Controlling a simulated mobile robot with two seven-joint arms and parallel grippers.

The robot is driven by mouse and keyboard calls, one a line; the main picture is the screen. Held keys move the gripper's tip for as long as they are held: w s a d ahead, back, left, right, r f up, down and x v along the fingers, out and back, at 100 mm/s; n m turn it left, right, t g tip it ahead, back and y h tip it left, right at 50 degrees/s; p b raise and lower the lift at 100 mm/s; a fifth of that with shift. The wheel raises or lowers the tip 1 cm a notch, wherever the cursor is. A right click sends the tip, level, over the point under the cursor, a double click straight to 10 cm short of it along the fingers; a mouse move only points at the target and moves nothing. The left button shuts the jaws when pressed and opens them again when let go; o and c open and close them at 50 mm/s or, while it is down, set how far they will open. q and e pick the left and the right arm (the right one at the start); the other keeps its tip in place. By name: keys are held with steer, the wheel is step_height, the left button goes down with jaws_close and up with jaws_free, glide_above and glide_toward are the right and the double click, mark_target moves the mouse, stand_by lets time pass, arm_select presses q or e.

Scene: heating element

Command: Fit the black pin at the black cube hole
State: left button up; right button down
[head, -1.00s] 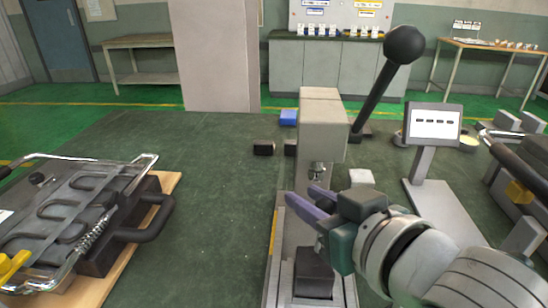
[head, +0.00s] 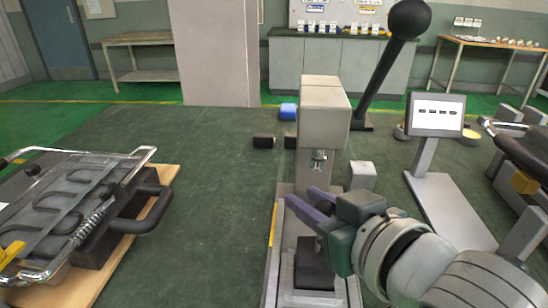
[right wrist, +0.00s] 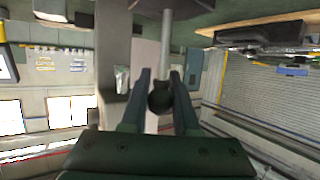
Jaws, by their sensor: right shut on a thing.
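A black cube (head: 315,266) sits on the base of a grey press (head: 324,112), below the press's metal tip. My right gripper (head: 301,197) is in front of the press column, above and slightly behind the cube. In the right wrist view, its fingers (right wrist: 160,90) are closed around a small dark rounded piece that appears to be the black pin (right wrist: 160,99). The pin is hidden in the head view. The hole in the cube cannot be made out. My left gripper is out of view.
The press lever (head: 387,68) with a black ball rises at the back right. A small display (head: 436,115) stands to the right. A heating-element fixture (head: 75,200) on a wooden board lies left. The bench between is clear.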

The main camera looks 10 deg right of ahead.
mark_target(307, 237)
steer(key=shift+f+b, duration=1.75)
steer(key=shift+f, duration=0.5)
steer(key=c, duration=0.6)
jaws_free()
steer(key=shift+s, duration=0.1)
steer(key=p+v, duration=0.2)
steer(key=v, duration=0.7)
steer(key=shift+s+d+r, duration=0.1)
steer(key=shift+s+r, duration=0.1)
steer(key=shift+s, duration=0.15)
